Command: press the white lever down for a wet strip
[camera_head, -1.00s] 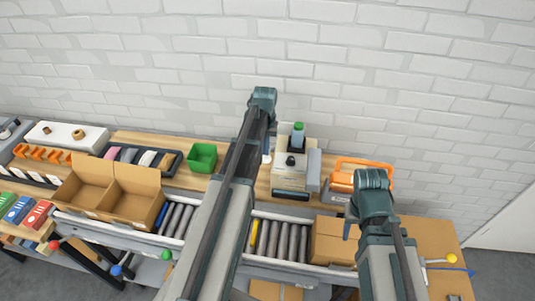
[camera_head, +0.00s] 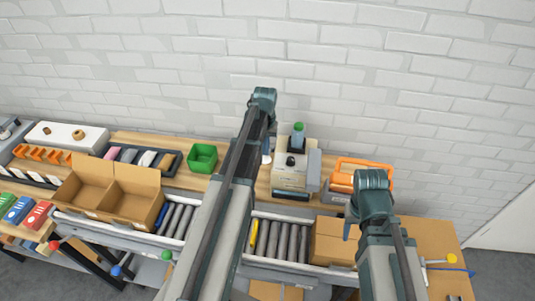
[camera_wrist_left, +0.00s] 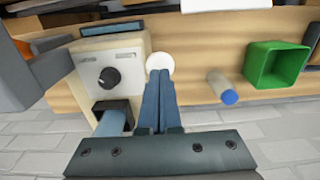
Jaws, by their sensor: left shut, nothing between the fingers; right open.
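The tape machine (camera_head: 291,177) is a cream box with a black knob and a green-topped bottle, standing on the wooden bench. It also shows in the left wrist view (camera_wrist_left: 127,52). The white lever's round end (camera_wrist_left: 160,62) sticks out beside the machine. My left gripper (camera_wrist_left: 160,76) is shut and empty, its fingertips right at the white round end and covering its lower edge; whether they touch it I cannot tell. In the head view my left arm hides most of the lever. My right gripper (camera_head: 350,222) is open and away from the machine, above the right cartons.
A green bin (camera_head: 202,158) stands left of the machine. A white cylinder with a blue end (camera_wrist_left: 223,89) lies between bin and lever. An orange-handled tool (camera_head: 362,163) is right of the machine. A roller conveyor (camera_head: 278,240) and an open divided carton (camera_head: 110,190) are in front.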

